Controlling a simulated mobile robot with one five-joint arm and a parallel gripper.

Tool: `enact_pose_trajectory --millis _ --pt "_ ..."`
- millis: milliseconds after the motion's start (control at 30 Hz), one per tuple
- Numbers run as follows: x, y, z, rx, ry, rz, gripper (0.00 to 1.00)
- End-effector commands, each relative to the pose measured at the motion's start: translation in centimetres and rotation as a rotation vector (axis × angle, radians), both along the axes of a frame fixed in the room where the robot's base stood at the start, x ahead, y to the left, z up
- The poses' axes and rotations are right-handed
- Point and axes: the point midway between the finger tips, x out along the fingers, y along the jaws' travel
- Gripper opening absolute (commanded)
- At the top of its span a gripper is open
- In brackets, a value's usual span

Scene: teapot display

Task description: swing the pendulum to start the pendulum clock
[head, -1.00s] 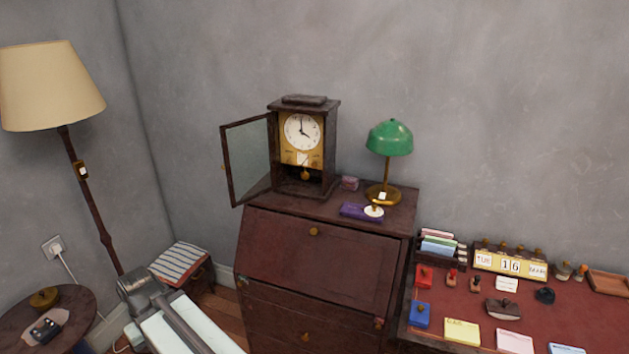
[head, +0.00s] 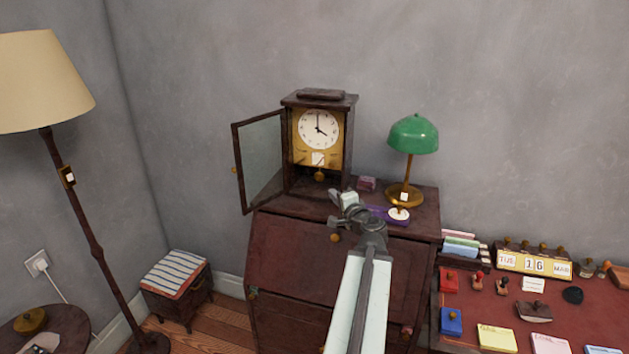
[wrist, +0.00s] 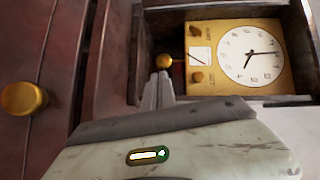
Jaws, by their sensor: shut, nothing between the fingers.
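The dark wooden pendulum clock (head: 349,125) stands on the bureau with its glass door (head: 262,160) swung open to the left. Its white dial (head: 319,130) sits on a gold plate, and it shows sideways in the wrist view (wrist: 251,53). The round gold pendulum bob (head: 319,176) hangs below the plate; it also shows in the wrist view (wrist: 163,61). My gripper (head: 335,194) is shut and empty, low in front of the clock. In the wrist view its fingertips (wrist: 160,76) appear just short of the bob. I cannot tell whether they touch it.
The bureau (head: 290,236) has a gold knob, seen large in the wrist view (wrist: 22,98). A green lamp (head: 413,135), a purple item (head: 383,213) and a small pink box (head: 366,184) stand right of the clock. A crowded red-topped desk (head: 570,300) is at the right.

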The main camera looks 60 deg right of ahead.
Motion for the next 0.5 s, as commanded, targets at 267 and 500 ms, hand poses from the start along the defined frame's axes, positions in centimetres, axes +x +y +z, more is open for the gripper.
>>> enact_pose_trajectory --millis 267,500 --pt "-1.9 -1.6 0.5 0.007 -0.034 -0.051 0.0" --pt "0.4 -2.9 0.2 0.007 -0.033 -0.043 0.0"
